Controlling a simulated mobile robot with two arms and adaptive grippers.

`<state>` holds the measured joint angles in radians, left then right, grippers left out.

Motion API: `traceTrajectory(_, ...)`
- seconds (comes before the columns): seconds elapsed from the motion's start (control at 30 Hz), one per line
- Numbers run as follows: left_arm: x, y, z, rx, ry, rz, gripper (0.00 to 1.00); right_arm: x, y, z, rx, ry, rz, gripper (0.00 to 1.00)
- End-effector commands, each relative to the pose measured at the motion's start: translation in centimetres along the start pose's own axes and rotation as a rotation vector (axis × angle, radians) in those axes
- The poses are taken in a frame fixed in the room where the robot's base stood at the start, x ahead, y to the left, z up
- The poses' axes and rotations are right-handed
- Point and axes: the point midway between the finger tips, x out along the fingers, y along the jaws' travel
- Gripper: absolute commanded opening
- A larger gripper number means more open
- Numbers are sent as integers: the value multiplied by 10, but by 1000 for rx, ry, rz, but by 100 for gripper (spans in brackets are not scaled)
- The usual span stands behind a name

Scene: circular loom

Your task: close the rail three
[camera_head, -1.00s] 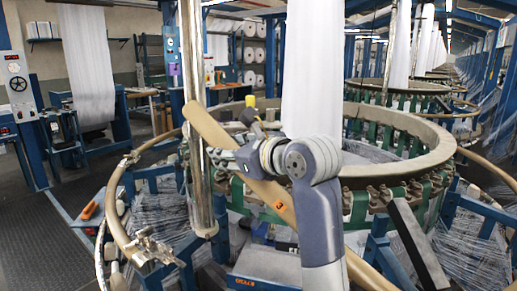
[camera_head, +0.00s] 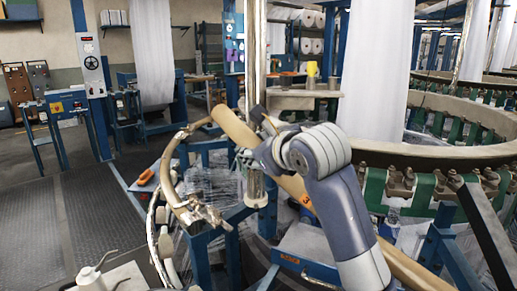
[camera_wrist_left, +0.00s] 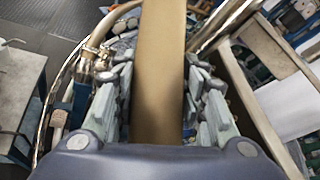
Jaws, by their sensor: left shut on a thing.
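Rail three, a tan wooden bar (camera_head: 234,127) with an orange "3" label, runs slantwise from upper left to lower right in the head view. Its far end sticks out left of an upright metal pole (camera_head: 255,190). My left gripper (camera_head: 256,158) is shut on the rail, its grey-blue arm coming up from the bottom. In the left wrist view the rail (camera_wrist_left: 160,60) lies between the two fingers of the gripper (camera_wrist_left: 157,105). The fingertips are partly hidden in the head view. My right gripper is not in view.
The loom's tan ring (camera_head: 450,150) with green straps stands at right, around a white fabric column (camera_head: 373,70). A curved tan rail (camera_head: 167,175) with metal fittings (camera_head: 200,213) is left of the pole. Dark floor (camera_head: 60,220) is clear at left.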

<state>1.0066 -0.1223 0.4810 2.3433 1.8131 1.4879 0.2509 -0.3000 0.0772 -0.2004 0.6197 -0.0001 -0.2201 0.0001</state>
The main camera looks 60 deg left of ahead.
Motion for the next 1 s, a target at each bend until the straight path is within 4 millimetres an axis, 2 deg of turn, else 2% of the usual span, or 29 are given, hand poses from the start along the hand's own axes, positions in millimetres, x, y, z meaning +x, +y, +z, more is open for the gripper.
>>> traceTrajectory(0.17,0,0,0,-1,-1,-1,0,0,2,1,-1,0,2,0)
traceTrajectory(0.2,0,0,0,-1,-1,-1,48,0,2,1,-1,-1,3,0)
traceTrajectory(0.27,0,0,0,-1,-1,-1,59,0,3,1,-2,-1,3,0)
traceTrajectory(0.67,-4,-1,0,-1,0,-1,59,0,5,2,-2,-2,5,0)
traceTrajectory(0.77,-16,-2,0,-1,1,-4,59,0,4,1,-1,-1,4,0)
traceTrajectory(1.0,-67,-1,0,-1,2,-6,59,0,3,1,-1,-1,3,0)
